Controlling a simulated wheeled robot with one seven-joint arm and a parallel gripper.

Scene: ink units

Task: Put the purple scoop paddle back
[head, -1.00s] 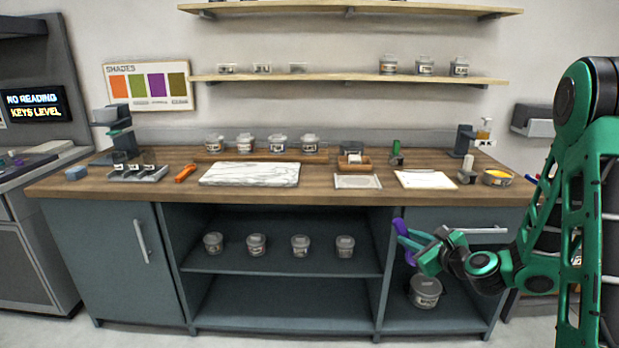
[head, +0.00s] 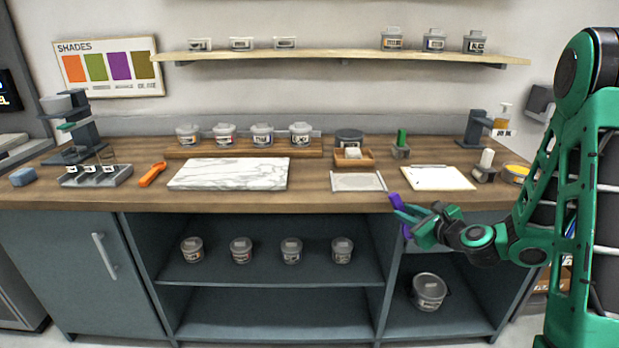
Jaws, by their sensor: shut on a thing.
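My gripper (head: 408,214) is at the right of centre in the head view, in front of the counter's front edge. It is shut on the purple scoop paddle (head: 396,201). Purple shows above and below the teal fingers, which hide the paddle's middle. The paddle looks roughly upright and clear of the counter. At the counter's left is a grey tray (head: 112,181) with several small labelled slots or pieces; I cannot make out its contents.
Several labelled jars stand behind the slab. Open shelves with jars lie below.

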